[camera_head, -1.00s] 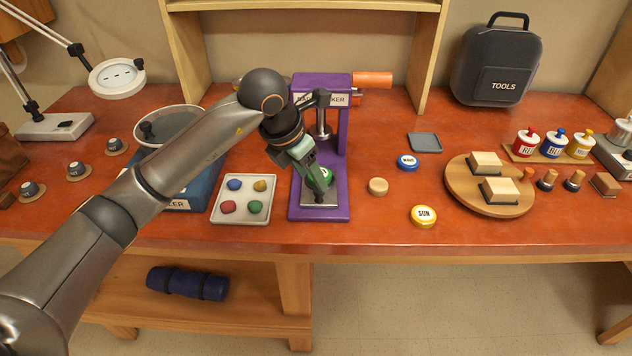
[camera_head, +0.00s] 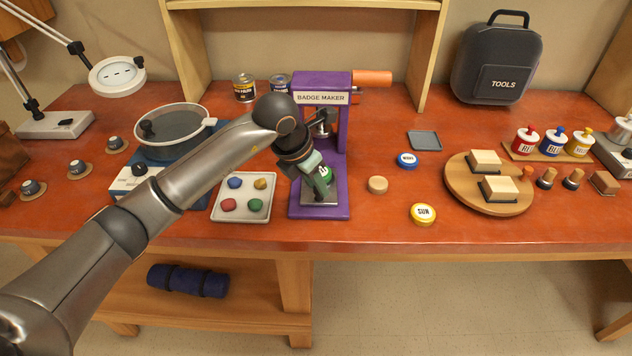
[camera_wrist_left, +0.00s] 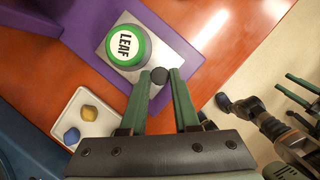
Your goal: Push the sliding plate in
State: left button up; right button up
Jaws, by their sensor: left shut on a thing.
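The purple badge maker (camera_head: 338,200) stands on the red bench, with its press head (camera_head: 322,128) up above the base. The silver sliding plate (camera_head: 318,197) sticks out toward the front of the base, out from under the press head. A green LEAF badge (camera_wrist_left: 124,46) lies on the plate (camera_wrist_left: 178,52). My left gripper (camera_head: 327,192) is at the plate's front edge. In the left wrist view its fingers (camera_wrist_left: 170,82) are shut on the plate's dark knob (camera_wrist_left: 175,75). My right gripper (camera_wrist_left: 298,98) shows at the right edge of the left wrist view, fingers apart and empty.
A white tray (camera_head: 243,215) with several coloured pieces lies left of the badge maker. A wooden disc (camera_head: 378,185), a SUN badge (camera_head: 423,214), a blue badge (camera_head: 407,160) and a round board (camera_head: 462,192) lie to the right. The bench front edge is close.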

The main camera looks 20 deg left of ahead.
pick_arm(q)
grip_shut()
dwell(0.9)
